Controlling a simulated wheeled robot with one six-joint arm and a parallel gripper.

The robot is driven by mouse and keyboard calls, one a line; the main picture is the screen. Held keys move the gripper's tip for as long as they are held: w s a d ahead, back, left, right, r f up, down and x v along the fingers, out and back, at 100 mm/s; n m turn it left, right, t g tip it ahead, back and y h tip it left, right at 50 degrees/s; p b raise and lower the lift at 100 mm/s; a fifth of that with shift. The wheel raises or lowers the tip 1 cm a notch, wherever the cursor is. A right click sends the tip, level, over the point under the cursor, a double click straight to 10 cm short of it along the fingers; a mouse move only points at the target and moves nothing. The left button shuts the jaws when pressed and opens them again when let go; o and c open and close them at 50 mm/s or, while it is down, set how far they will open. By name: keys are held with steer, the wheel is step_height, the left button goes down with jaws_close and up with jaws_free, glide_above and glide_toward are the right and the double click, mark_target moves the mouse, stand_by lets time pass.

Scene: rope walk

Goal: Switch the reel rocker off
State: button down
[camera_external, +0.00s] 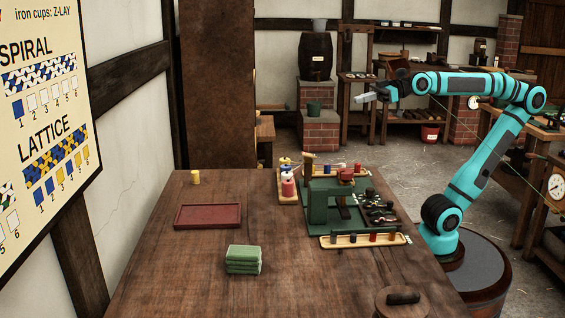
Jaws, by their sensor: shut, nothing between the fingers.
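A green machine (318,208) stands on the right part of the wooden table, with a reddish-brown part on its top. No reel rocker can be made out at this size, and I cannot tell whether one is on or off. My gripper (362,97) is shut and empty. It points left, raised in the air, above and to the right of the machine in the picture and well apart from it.
Wooden trays with spools (287,188) and small pegs (372,238) flank the machine. Dark small parts (380,208) sit at its right. A red tray (208,216), green folded stack (243,260) and yellow cup (195,177) lie left. The table's front middle (310,285) is clear.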

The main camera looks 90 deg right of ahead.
steer(key=w+a+f+n+g+y, duration=0.1)
steer(key=w+a+n+g+y, duration=0.2)
steer(key=a, duration=0.8)
steer(key=w+a+f+n+g+y, duration=0.15)
steer(key=w+a, duration=0.25)
steer(key=a, duration=0.7)
steer(key=w+a+f+n+g+y, duration=0.1)
steer(key=w+a+n+g, duration=0.25)
steer(key=a, duration=0.75)
steer(key=s+a+f+n+g, duration=0.2)
steer(key=s+a+f+g, duration=0.1)
steer(key=a, duration=0.9)
steer(key=s+a+f+n+g, duration=0.2)
steer(key=s+a+f+g, duration=0.1)
steer(key=a, duration=0.9)
steer(key=s+a+f+n+g, duration=0.2)
steer(key=s+a+f, duration=0.3)
steer(key=a, duration=0.7)
steer(key=shift+s+f+n+g, duration=0.2)
steer(key=shift+s+n+g, duration=0.1)
steer(key=shift+s+g, duration=0.2)
